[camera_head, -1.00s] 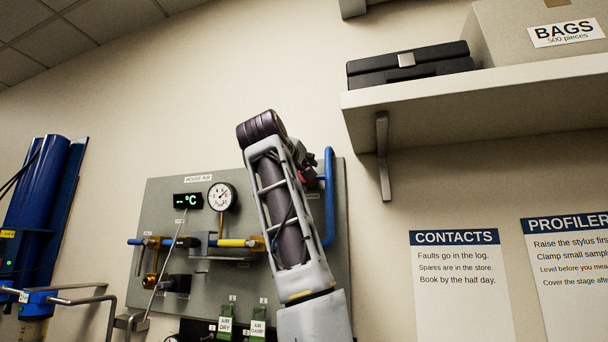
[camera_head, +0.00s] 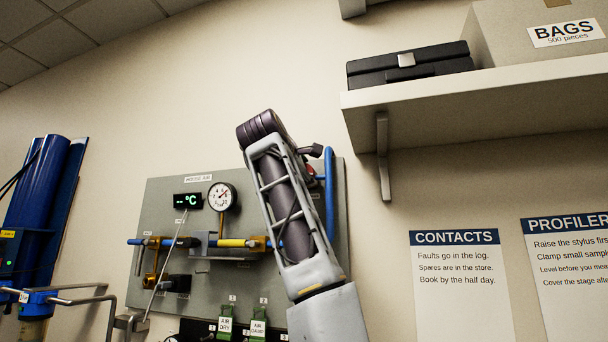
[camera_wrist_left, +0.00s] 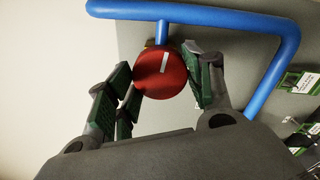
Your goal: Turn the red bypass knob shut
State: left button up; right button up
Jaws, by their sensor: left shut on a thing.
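The red bypass knob (camera_wrist_left: 157,78) is a round red disc with a white mark line, on a short blue stem from the blue pipe (camera_wrist_left: 225,20). In the left wrist view my left gripper (camera_wrist_left: 160,70) has its green-padded fingers on either side of the knob, shut on it. The mark runs close to upright, leaning slightly, in this view. In the head view my left arm reaches up across the panel's right part, and only a small bit of red (camera_head: 312,170) shows beside it. Most of the knob is hidden there. My right gripper is not in view.
The grey panel (camera_head: 170,210) carries a dial gauge (camera_head: 222,197), a °C display (camera_head: 187,201) and pipes. A shelf (camera_head: 480,100) with a black case (camera_head: 408,65) juts out at upper right. Blue cylinders (camera_head: 45,210) stand at left.

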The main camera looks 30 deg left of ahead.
pick_arm(q)
jog(key=n, duration=1.1)
jog(key=shift+w+f, duration=0.1)
jog(key=shift+f, duration=0.1)
jog(key=o, duration=0.9)
jog(key=shift+o, duration=0.2)
jog(key=shift+r, duration=0.1)
